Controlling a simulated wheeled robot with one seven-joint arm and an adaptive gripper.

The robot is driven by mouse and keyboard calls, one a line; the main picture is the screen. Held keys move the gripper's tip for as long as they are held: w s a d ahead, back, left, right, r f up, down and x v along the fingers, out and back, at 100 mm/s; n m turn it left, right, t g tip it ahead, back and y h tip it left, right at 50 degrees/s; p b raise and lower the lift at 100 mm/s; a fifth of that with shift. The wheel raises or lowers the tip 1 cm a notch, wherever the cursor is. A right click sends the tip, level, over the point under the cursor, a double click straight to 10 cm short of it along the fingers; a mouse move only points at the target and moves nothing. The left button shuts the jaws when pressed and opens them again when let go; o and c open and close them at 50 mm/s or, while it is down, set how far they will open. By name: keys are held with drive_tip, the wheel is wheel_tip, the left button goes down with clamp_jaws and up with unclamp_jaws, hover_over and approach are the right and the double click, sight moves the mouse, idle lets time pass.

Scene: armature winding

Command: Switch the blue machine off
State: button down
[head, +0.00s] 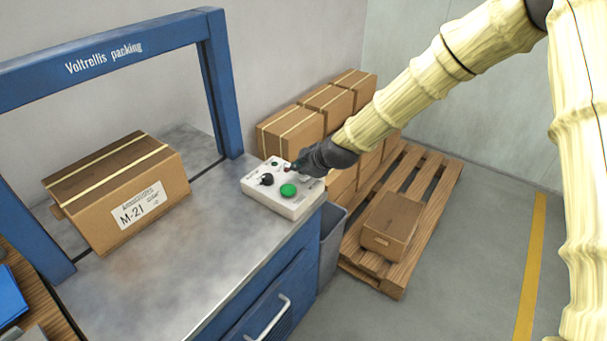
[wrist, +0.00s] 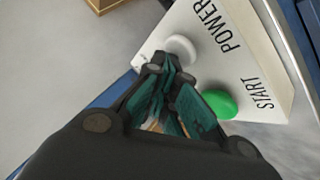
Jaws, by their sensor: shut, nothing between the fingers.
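The blue machine (head: 222,90) is a packing bench with a blue arch marked "Voltrellis packing". Its white control box (head: 262,198) sits at the right end of the metal top. The box carries a black knob (head: 267,179), a large green button (head: 288,190) and a small green spot (head: 274,163). My gripper (head: 292,168) is shut and empty at the back right of the box. In the wrist view my gripper (wrist: 165,75) is over the box, beside the green button (wrist: 218,102) near "START" and a pale round part (wrist: 181,48) near "POWER". I cannot tell whether the fingertips touch the box.
A strapped carton (head: 125,195) marked M-21 lies on the bench under the arch. Stacked cartons (head: 290,133) stand behind the box, near a wooden pallet (head: 432,200) with one carton (head: 390,224). A grey bin (head: 332,240) stands beside the bench. Floor at right is clear.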

sight(301, 177)
drive_tip(key=shift+r, duration=0.45)
wheel_tip(301, 177, up, 6)
drive_tip(key=p, duration=0.3)
drive_tip(key=shift+p, duration=0.3)
idle(0.5)
